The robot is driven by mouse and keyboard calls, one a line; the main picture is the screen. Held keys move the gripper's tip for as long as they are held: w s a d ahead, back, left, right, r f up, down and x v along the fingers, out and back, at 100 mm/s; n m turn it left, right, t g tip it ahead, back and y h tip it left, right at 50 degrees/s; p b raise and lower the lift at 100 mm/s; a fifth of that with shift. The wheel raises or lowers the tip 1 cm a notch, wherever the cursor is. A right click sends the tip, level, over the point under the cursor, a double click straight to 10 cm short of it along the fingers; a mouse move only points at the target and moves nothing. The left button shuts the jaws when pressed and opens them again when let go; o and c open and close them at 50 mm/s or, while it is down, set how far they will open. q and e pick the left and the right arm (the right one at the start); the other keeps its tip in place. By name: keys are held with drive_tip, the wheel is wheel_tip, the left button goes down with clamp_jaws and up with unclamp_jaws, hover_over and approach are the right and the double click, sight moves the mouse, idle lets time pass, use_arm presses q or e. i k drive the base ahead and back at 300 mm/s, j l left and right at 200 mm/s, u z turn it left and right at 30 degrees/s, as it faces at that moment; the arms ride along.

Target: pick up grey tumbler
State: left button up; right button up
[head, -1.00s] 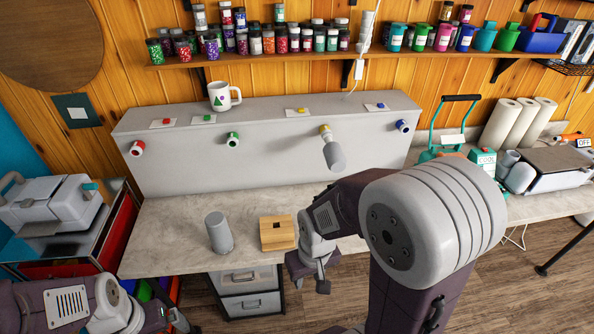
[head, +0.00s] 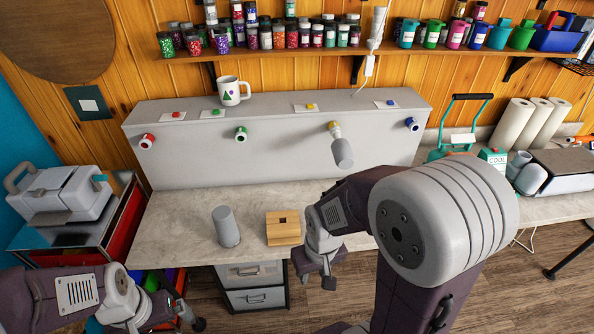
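A grey tumbler (head: 226,227) stands on the worktop, left of a small wooden block (head: 284,229) with a square hole. A second grey tumbler-like cup (head: 342,153) hangs from the yellow-ringed nozzle (head: 335,130) on the grey box front. My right gripper (head: 328,279) is in front of the worktop edge, to the right of and nearer than the wooden block, apart from the tumbler. Its fingers are small and I cannot tell their opening. My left gripper (head: 192,318) is low at the bottom left, below the worktop, partly dark and unclear.
A long grey box (head: 280,155) with red, green, yellow and blue nozzles backs the worktop (head: 180,225). A white mug (head: 229,92) stands on it. Drawers (head: 254,285) are below. A grey machine (head: 62,195) stands left. The worktop around the tumbler is clear.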

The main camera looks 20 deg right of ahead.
sight(229, 236)
drive_tip(key=i+j+z, duration=0.15)
drive_tip(key=z, duration=0.3)
drive_tip(key=i+j+z, duration=0.1)
drive_tip(key=j+z, duration=0.75)
drive_tip(key=i+j+z, duration=0.1)
drive_tip(key=j+z, duration=0.15)
drive_tip(key=z, duration=0.15)
drive_tip(key=j+z, duration=0.45)
drive_tip(key=k+l, duration=0.05)
drive_tip(key=l, duration=0.05)
